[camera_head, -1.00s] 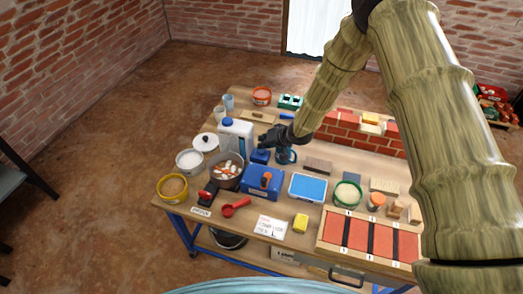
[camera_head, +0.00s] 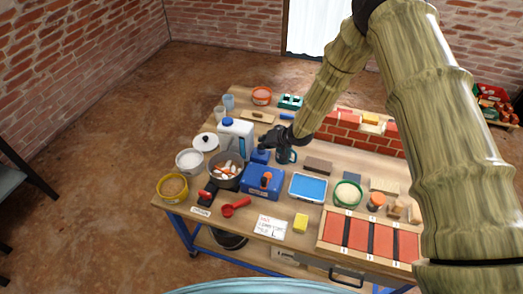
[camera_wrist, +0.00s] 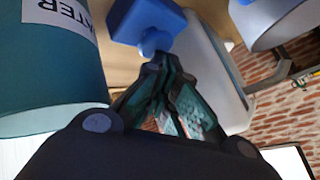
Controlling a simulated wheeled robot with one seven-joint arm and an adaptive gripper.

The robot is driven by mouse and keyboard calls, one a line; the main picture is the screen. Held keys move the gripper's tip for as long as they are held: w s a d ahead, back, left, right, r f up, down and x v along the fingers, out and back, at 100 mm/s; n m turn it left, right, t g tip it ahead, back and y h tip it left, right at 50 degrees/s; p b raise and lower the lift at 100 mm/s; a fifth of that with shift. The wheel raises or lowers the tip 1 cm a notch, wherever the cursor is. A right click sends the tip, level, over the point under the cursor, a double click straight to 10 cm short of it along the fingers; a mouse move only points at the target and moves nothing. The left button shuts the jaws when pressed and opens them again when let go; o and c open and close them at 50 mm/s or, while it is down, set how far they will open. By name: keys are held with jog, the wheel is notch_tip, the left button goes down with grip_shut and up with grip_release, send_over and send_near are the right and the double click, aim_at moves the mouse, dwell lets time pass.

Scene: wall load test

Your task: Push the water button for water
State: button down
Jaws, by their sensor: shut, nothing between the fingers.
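A small blue box with a round blue knob on it (camera_head: 261,156) stands on the workbench beside the white jug. In the wrist view the blue box (camera_wrist: 145,22) is just beyond my fingertips, with its knob close to them; I cannot tell whether they touch. A teal cup (camera_head: 286,156) stands to its right; in the wrist view this cup (camera_wrist: 45,75) carries a label ending in "ATER". My gripper (camera_head: 262,140) is shut and empty, just above the blue box. In the wrist view its fingertips (camera_wrist: 160,62) meet below the knob.
A white jug with a blue cap (camera_head: 235,136) stands left of my gripper. A pot of food (camera_head: 226,170), a larger blue box with an orange knob (camera_head: 263,182) and a blue-topped tray (camera_head: 308,187) lie in front. A brick wall piece (camera_head: 345,126) stands to the right.

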jog(key=shift+f, duration=0.45)
dwell(0.4)
jog(key=shift+r, duration=0.2)
jog(key=shift+r+p, duration=0.7)
jog(key=shift+r, duration=0.25)
jog(key=shift+r+p, duration=1.8)
jog(key=shift+r, duration=0.7)
